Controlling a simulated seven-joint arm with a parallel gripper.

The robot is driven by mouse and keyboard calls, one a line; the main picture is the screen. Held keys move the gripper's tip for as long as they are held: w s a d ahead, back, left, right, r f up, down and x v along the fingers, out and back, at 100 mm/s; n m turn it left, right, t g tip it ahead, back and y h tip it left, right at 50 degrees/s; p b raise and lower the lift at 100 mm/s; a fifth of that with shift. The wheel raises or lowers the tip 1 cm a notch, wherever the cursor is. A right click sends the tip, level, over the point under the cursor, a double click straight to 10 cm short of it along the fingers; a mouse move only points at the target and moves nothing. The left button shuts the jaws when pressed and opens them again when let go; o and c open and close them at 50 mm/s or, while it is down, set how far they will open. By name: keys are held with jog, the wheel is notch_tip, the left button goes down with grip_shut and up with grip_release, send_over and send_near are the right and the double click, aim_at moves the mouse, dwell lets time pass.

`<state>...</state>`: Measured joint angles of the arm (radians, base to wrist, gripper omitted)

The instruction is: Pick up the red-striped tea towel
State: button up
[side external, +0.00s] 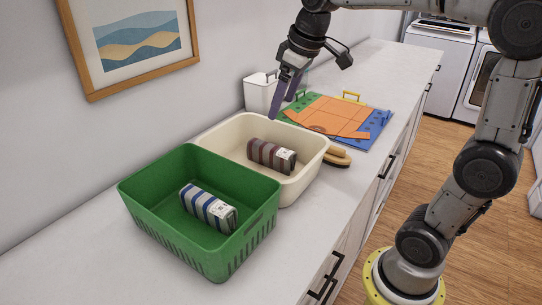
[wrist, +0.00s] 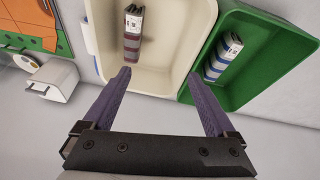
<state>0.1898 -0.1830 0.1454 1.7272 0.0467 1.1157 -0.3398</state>
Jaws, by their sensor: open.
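A rolled tea towel with dark red and grey stripes (side external: 271,155) lies in the cream bin (side external: 312,162); it also shows in the wrist view (wrist: 132,42) near the top. A rolled blue-striped towel (side external: 208,208) lies in the green basket (side external: 150,213), which stands beside the cream bin. My gripper (side external: 282,104) is open and empty, above and behind the cream bin in the side view. In the wrist view its purple fingers (wrist: 165,85) are spread wide, apart from both towels.
A white container (side external: 260,92) stands by the wall. A colourful board with an orange cloth (side external: 327,117) lies beyond the cream bin. A wooden brush (side external: 337,157) lies right beside the bin. The near left counter (side external: 75,260) is clear.

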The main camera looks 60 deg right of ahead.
jog(key=m+g, duration=0.1)
send_over(272, 146)
jog(key=s+a, duration=0.2)
jog(key=s+x, duration=0.1)
jog(key=x, duration=0.4)
jog(key=shift+m+g, duration=0.3)
jog(key=shift+g, duration=0.3)
jog(key=f, duration=0.3)
jog(key=w+d+f, duration=0.1)
jog(key=f, duration=0.3)
jog(key=d+f, duration=0.1)
jog(key=f, duration=0.2)
jog(key=shift+w+d+f, duration=0.15)
jog(key=shift+w+f, duration=0.15)
jog(key=shift+f, duration=0.05)
jog(key=shift+w+f, duration=0.1)
jog(key=shift+f, duration=1.5)
jog(key=shift+w+f, duration=0.15)
jog(key=shift+f, duration=1.45)
jog(key=c, duration=1.1)
